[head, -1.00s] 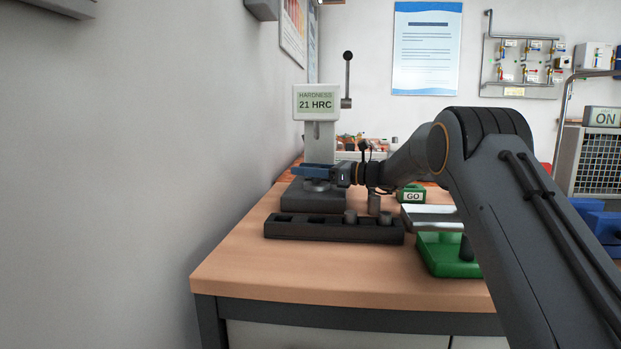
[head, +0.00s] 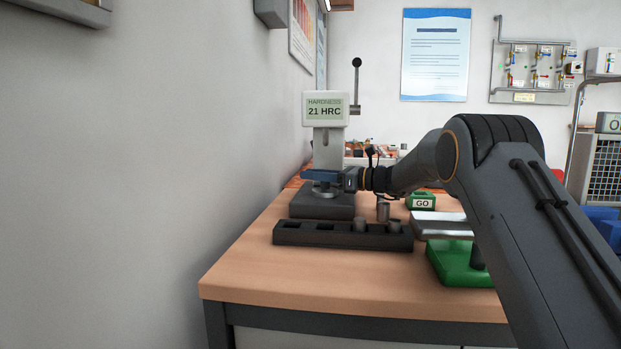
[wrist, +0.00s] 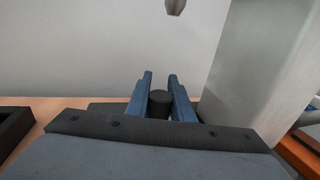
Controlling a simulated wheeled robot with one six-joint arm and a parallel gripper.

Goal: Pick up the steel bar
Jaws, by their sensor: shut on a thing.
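My gripper (head: 312,175) reaches in from the right at the hardness tester (head: 325,108), whose display reads 21 HRC. Its blue fingers lie level just above the tester's round anvil (head: 326,189). In the wrist view my gripper (wrist: 160,95) is shut on a short dark cylinder, the steel bar (wrist: 160,98), seen from above between the fingers. In the head view the fingers hide this bar. I cannot tell whether the bar touches the anvil.
A black rack (head: 290,234) in front of the tester has two grey cylinders in its right slots and empty slots at left. Another metal cylinder (head: 382,212) stands behind it. A GO box (head: 422,201) and a green-based stand (head: 452,266) are at right. The table's front is clear.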

